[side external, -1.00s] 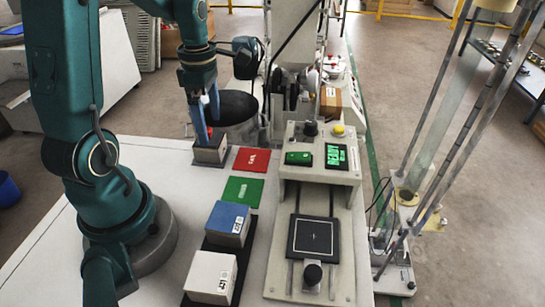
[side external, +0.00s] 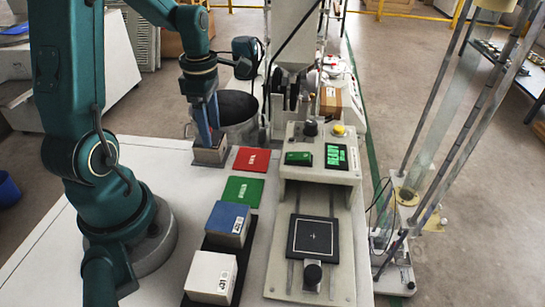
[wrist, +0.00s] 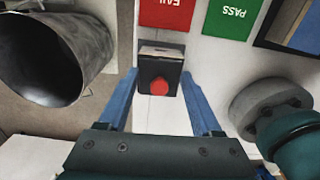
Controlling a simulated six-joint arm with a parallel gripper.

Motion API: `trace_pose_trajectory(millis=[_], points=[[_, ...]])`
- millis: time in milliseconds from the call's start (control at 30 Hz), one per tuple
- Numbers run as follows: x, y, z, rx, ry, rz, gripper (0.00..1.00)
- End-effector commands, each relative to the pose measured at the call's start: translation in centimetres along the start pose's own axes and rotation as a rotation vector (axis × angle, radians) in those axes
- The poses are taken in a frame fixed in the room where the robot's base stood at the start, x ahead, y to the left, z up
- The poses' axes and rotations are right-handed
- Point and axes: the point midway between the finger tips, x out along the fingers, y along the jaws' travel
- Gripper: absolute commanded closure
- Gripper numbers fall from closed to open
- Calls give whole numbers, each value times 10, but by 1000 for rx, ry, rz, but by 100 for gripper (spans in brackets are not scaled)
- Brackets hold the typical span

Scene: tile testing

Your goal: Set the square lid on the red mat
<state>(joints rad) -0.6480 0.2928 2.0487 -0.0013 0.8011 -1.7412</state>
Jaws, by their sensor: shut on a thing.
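The square lid (wrist: 150,70) is dark with a red knob. It shows in the wrist view over a small grey box (side external: 210,155), which stands beyond the mats. My gripper (side external: 209,141) points down at the box top, its blue fingers on either side of the lid in the wrist view (wrist: 159,76). It is shut on the lid; whether the lid still touches the box, I cannot tell. The red mat (side external: 251,160), marked FAIL, lies flat and bare right of the box. It also shows in the wrist view (wrist: 167,13).
A green PASS mat (side external: 243,191) lies nearer than the red mat. A blue block (side external: 226,222) and a white block (side external: 210,276) stand on a dark strip. A testing machine (side external: 319,190) stands to the right. A large grey bin (wrist: 50,55) stands beyond the table.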

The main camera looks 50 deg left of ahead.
Motion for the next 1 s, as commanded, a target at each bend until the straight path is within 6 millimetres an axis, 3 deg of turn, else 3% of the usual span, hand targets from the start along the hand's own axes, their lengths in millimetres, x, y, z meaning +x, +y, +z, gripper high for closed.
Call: trace_pose_trajectory(millis=[400,633,767,1000], points=[[-69,2,0,0,-1,9,86],[-94,5,1,-32,0,3,86],[-89,16,11,-99,1,-3,86],[-44,16,68,-94,3,-5,86]])
